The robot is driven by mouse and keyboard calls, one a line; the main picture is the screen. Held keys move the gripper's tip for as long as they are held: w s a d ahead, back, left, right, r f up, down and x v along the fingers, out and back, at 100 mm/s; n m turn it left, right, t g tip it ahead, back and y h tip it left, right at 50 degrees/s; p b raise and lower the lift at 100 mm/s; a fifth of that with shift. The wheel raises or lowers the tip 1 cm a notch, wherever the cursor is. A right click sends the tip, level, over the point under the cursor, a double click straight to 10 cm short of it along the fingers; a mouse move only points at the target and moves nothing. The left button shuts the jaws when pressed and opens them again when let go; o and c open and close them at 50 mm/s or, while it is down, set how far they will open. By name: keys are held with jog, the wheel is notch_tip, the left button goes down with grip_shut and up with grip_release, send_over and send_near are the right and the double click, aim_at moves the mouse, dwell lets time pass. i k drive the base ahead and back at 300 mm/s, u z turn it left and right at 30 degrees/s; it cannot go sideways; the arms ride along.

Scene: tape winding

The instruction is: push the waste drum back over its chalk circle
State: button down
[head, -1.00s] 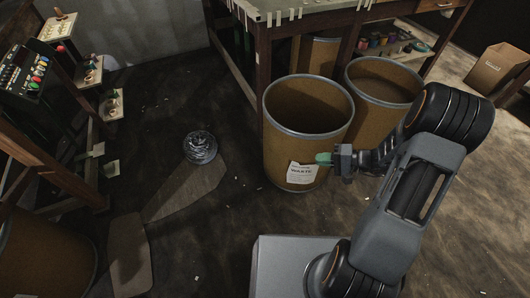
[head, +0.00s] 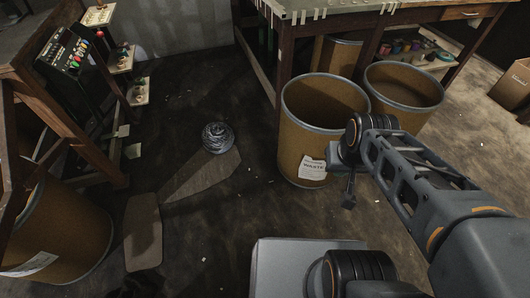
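The waste drum (head: 299,139), brown with a grey rim and a white label (head: 312,167), stands upright and open-topped on the dark floor, in front of the workbench. My gripper (head: 348,199) hangs just right of the drum's lower side, pointing down, below my wrist. A small gap of floor seems to lie between gripper and drum. The fingers are small and dark, and I cannot tell whether they are open or shut. I see no chalk circle in the view.
A second brown drum (head: 404,83) stands close behind right. A workbench (head: 350,14) is behind. A grey coiled lump (head: 217,137) and flat brown pieces (head: 143,232) lie left. Another drum (head: 70,237) stands front left, by a wooden rack (head: 60,120). Floor between is mostly clear.

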aim_at(316, 108)
jog(key=u, duration=0.2)
jog(key=k, duration=0.35)
jog(key=u, duration=1.6)
jog(key=i, duration=1.55)
jog(key=z, duration=0.8)
jog(key=i, duration=0.25)
jog(key=z, duration=0.3)
